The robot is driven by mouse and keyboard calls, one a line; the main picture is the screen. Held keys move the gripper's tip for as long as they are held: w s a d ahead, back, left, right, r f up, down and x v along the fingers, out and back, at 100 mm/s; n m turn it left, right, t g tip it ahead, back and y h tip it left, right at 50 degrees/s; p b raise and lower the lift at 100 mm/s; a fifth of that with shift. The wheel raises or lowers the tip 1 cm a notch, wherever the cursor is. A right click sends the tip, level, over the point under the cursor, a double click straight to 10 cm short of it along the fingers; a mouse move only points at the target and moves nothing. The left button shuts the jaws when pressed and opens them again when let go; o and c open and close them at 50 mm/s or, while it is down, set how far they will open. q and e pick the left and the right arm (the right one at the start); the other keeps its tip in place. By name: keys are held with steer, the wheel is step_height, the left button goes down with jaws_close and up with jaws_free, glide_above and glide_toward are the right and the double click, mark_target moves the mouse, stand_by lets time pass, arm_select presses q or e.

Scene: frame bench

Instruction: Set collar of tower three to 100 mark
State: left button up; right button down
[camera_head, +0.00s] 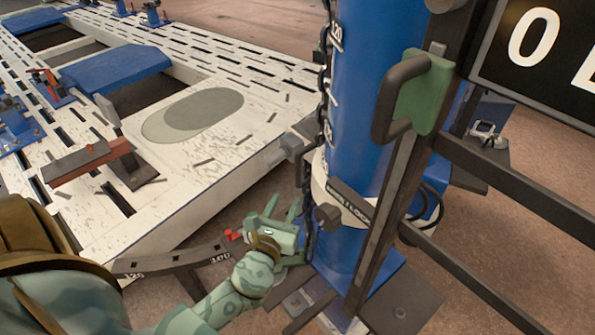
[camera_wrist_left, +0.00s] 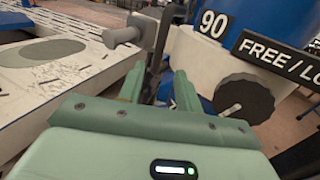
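Tower three may be the blue column (camera_head: 365,90); no tower number is legible. A white collar (camera_head: 318,185) rings it low down, with a dark FREE / LOCK plate (camera_head: 350,203) and a black knob (camera_head: 327,216). In the left wrist view the knob (camera_wrist_left: 243,98) is right of my fingers, and the white collar (camera_wrist_left: 190,60) carries a 90. A dark curved scale (camera_head: 190,256) shows 120 and 100, with a red piece (camera_head: 233,235) near the 100. My left gripper (camera_head: 283,212) is open beside the collar; its fingers (camera_wrist_left: 159,78) stand apart. My right gripper is out of view.
A white slotted bench (camera_head: 230,75) fills the left. A dark upright post (camera_head: 385,200) with a green block (camera_head: 428,90) and black handle stands before the column. Dark rails (camera_head: 510,185) cross at right. A grey bolt-like part (camera_head: 291,145) juts near the collar.

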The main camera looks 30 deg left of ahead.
mark_target(297, 175)
arm_select(q)
steer(key=x, duration=1.1)
steer(key=shift+w+a+b, duration=0.1)
steer(key=shift+w+b, duration=0.15)
steer(key=shift+b, duration=0.05)
jaws_close()
